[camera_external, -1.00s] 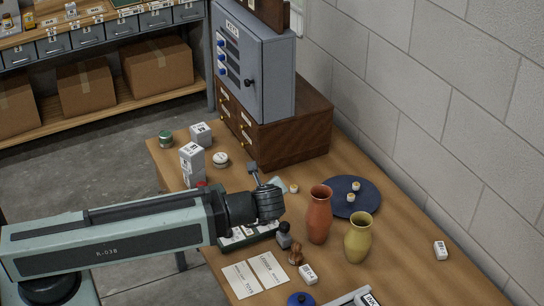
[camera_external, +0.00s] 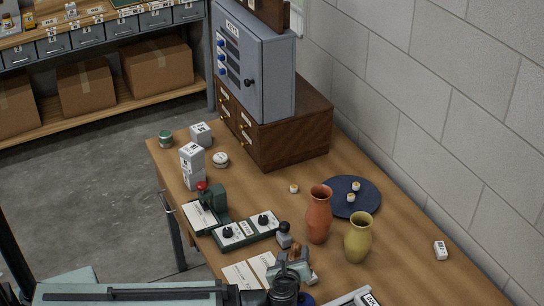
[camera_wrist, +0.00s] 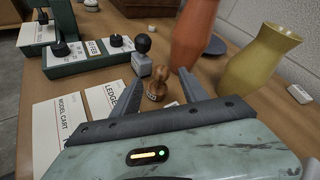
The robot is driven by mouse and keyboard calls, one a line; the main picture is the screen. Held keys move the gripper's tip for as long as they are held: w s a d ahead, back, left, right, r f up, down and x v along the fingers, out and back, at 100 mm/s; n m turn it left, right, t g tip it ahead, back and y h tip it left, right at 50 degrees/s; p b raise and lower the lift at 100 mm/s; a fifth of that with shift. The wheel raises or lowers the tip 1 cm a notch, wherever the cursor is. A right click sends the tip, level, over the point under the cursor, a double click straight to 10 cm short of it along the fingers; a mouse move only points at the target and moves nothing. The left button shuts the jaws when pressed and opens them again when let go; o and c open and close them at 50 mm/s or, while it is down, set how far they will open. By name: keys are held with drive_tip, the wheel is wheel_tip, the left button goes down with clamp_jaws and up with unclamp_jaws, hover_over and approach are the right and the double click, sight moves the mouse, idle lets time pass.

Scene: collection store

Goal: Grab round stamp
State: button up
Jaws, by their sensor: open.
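A small brown wooden stamp (camera_wrist: 158,86) with a knobbed handle and a rounded base stands upright on the table in the wrist view. It is partly hidden by my gripper in the external view (camera_external: 294,250). My gripper (camera_wrist: 161,78) is open, its two grey fingers either side of the brown stamp in the picture; I cannot tell whether they touch it. Just beyond stands another stamp (camera_wrist: 142,60) with a black ball handle and a grey block base, also in the external view (camera_external: 284,236).
An orange vase (camera_external: 319,215) and a yellow vase (camera_external: 358,238) stand close on the right. Paper cards (camera_wrist: 60,130) lie near my gripper. A blue plate (camera_external: 352,207) is farther back.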

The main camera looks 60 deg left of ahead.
sight(296, 249)
drive_tip(key=b+x, duration=0.2)
drive_tip(key=x, duration=0.3)
drive_tip(key=shift+w+f, duration=0.1)
clamp_jaws()
wheel_tip(296, 249, up, 10)
drive_tip(key=p, duration=1)
drive_tip(key=shift+r, duration=0.25)
drive_tip(key=shift+f, duration=0.1)
